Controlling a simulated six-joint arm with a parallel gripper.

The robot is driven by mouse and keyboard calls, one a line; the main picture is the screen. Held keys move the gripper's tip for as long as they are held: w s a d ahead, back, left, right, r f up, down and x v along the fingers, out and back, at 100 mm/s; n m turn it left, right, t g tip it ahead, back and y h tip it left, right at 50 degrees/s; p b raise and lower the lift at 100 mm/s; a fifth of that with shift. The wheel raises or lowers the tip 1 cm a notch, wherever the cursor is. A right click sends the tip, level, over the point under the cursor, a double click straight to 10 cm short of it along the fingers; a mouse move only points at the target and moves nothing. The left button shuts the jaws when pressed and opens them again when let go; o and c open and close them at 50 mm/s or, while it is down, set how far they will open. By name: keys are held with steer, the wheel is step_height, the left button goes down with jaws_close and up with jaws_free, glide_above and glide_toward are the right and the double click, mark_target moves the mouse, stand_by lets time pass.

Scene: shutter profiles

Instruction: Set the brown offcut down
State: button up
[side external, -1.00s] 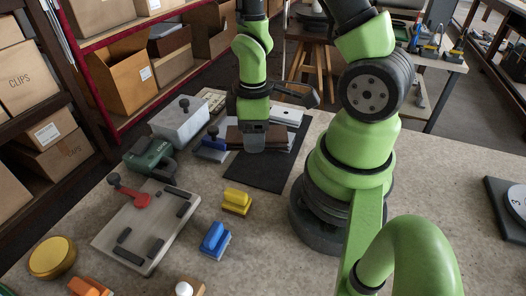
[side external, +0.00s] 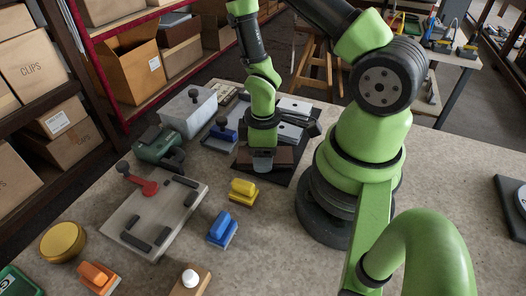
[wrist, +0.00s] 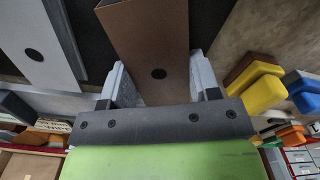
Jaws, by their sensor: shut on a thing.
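The brown offcut (side external: 285,156) is a flat-sided block with a dark round spot on its face. My gripper (side external: 262,164) is shut on it, with a finger on either side. In the wrist view the brown offcut (wrist: 150,35) passes between the two pale fingers of my gripper (wrist: 160,85). The offcut is over the near part of the dark mat (side external: 280,180). I cannot tell whether its underside touches the mat.
Pale profile pieces (side external: 293,106) lie at the mat's far part, one also at left in the wrist view (wrist: 35,45). Bare bench lies in front of the mat.

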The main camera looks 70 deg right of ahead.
steer(key=o, duration=0.9)
steer(key=shift+f, duration=0.1)
steer(key=shift+o, duration=0.2)
steer(key=a+r+m+t, duration=0.2)
steer(key=r, duration=1)
steer(key=a+r+m+t, duration=0.2)
steer(key=r+m, duration=0.1)
steer(key=r, duration=0.9)
steer(key=s+a+r+m+t+y, duration=0.2)
steer(key=s+a+r+m+t, duration=0.1)
steer(key=r, duration=0.3)
steer(key=shift+s+a+r, duration=0.3)
steer(key=shift+s+r, duration=0.1)
steer(key=shift+s, duration=0.15)
